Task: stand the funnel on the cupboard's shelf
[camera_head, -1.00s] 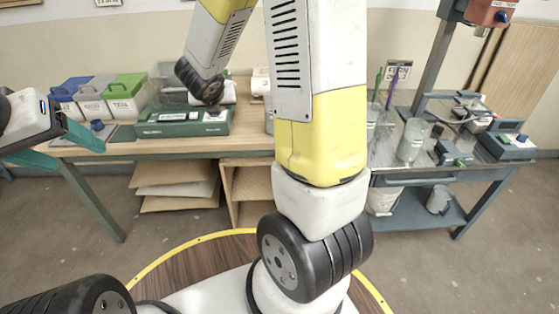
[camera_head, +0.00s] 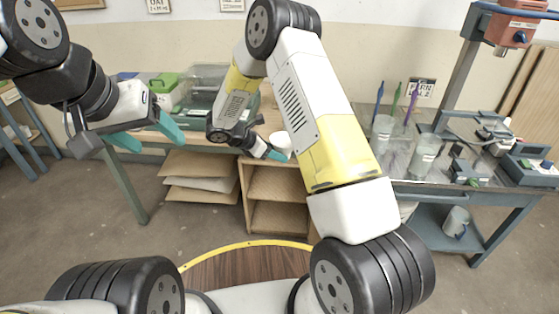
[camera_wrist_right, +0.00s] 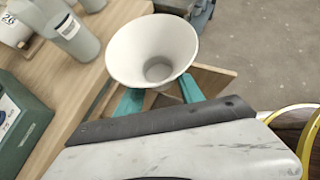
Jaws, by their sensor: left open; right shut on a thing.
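The white funnel (camera_wrist_right: 155,50) is held between the teal fingertips of my right gripper (camera_wrist_right: 160,98), wide mouth toward the right wrist camera. In the head view, the funnel (camera_head: 281,140) shows as a small white shape at the right gripper (camera_head: 272,153), above the front of the cupboard. The open wooden cupboard (camera_head: 244,195) stands under the bench with a shelf (camera_head: 280,184) inside. In the right wrist view, the cupboard's wooden edge (camera_wrist_right: 212,78) lies behind the funnel. My left gripper (camera_head: 148,136) is open and empty at the left, away from the cupboard.
The wooden bench top (camera_wrist_right: 88,82) lies just above the cupboard, with grey bottles (camera_wrist_right: 75,38) and a green device (camera_wrist_right: 18,118) on it. Stacked boards (camera_head: 190,178) sit left of the cupboard. A metal bench (camera_head: 465,193) with glass beakers stands right. Floor in front is clear.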

